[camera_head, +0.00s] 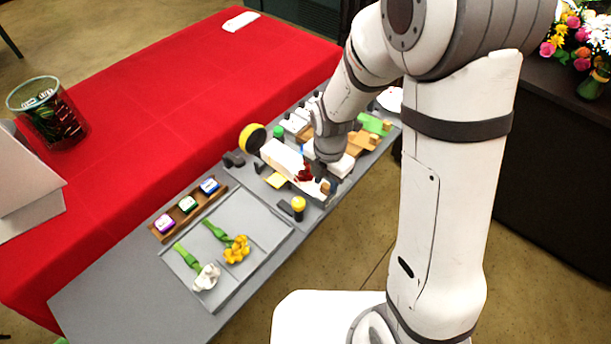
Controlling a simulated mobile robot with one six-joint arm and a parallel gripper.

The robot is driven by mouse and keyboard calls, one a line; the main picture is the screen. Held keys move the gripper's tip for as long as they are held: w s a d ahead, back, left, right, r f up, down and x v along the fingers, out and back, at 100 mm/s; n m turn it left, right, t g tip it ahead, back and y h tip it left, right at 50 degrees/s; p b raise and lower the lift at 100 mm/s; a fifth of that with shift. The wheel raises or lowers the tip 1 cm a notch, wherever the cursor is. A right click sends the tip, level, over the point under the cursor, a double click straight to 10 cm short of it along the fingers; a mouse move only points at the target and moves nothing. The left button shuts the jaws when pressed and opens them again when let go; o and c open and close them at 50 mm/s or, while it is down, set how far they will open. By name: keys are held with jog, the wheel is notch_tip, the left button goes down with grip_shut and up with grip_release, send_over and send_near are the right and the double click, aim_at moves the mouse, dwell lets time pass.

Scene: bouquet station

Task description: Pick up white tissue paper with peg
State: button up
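Several white pieces lie on the grey bench near my gripper (330,178). One is a long white piece (283,158) just left of the gripper, with a dark red part at its right end. Another white flat piece (344,164) shows partly behind the gripper. I cannot tell for sure which is the tissue paper. A small tan block (325,187), possibly the peg, shows right at the fingertips. My gripper points down at the bench, its fingers small and dark; whether they are open or holding anything is unclear.
A grey tray (237,287) with a yellow and a white flower lies front left, beside a wooden rack (188,208) of coloured blocks. A yellow-topped peg (298,205) stands near the gripper. Green and tan pieces (366,138) lie behind. A red-covered table (170,110) adjoins the bench.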

jog(key=shift+f, duration=0.5)
jog(key=shift+c, duration=0.5)
grip_shut()
